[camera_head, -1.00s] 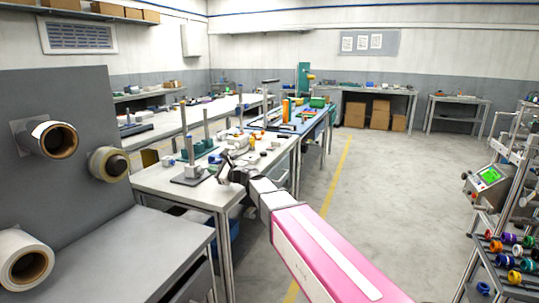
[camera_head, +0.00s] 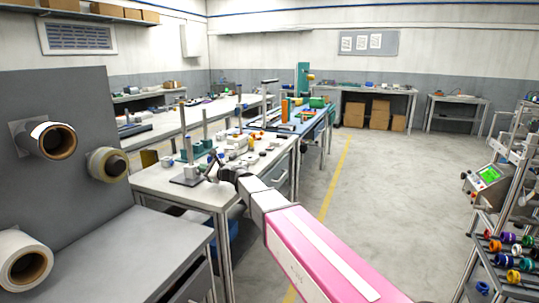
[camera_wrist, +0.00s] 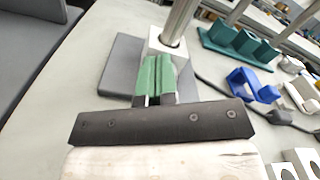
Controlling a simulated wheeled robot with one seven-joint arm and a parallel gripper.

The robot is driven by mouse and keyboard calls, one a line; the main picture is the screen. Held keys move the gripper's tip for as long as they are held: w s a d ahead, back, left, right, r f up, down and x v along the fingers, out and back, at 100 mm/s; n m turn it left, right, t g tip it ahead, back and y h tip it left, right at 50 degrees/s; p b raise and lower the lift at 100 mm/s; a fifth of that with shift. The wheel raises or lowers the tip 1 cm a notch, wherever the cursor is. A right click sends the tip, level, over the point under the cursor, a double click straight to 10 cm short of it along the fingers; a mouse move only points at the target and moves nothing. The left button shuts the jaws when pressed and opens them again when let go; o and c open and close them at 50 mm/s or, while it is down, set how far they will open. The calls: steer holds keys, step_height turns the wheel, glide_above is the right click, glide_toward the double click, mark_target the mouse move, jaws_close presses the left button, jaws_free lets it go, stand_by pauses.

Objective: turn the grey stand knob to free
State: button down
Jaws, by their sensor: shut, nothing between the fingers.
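The stand shows in the wrist view with a pale metal block (camera_wrist: 166,50), an upright post (camera_wrist: 180,22) and a flat grey base (camera_wrist: 120,70). In the head view the stand's base (camera_head: 186,181) is near the front left of the workbench, with its post (camera_head: 183,130) upright. My gripper (camera_wrist: 157,62) is shut and empty. Its green fingers are together in front of the block; I cannot tell whether they touch it. In the head view my gripper (camera_head: 212,168) is just right of the stand. The grey knob cannot be made out; the fingers may hide it.
A teal block piece (camera_wrist: 240,45), a blue bracket (camera_wrist: 248,86) and a white part (camera_wrist: 302,95) lie to the right in the wrist view. A dark cable passes between. In the head view the workbench (camera_head: 150,183) is cluttered behind the stand.

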steer(key=shift+w+a, duration=0.6)
steer(key=shift+a, duration=0.15)
steer(key=shift+s, duration=0.1)
steer(key=shift+a, duration=0.1)
steer(key=shift+s+r, duration=0.15)
steer(key=shift+r, duration=0.15)
steer(key=shift+s+v, duration=0.2)
steer(key=shift+v, duration=3)
steer(key=shift+f, duration=0.15)
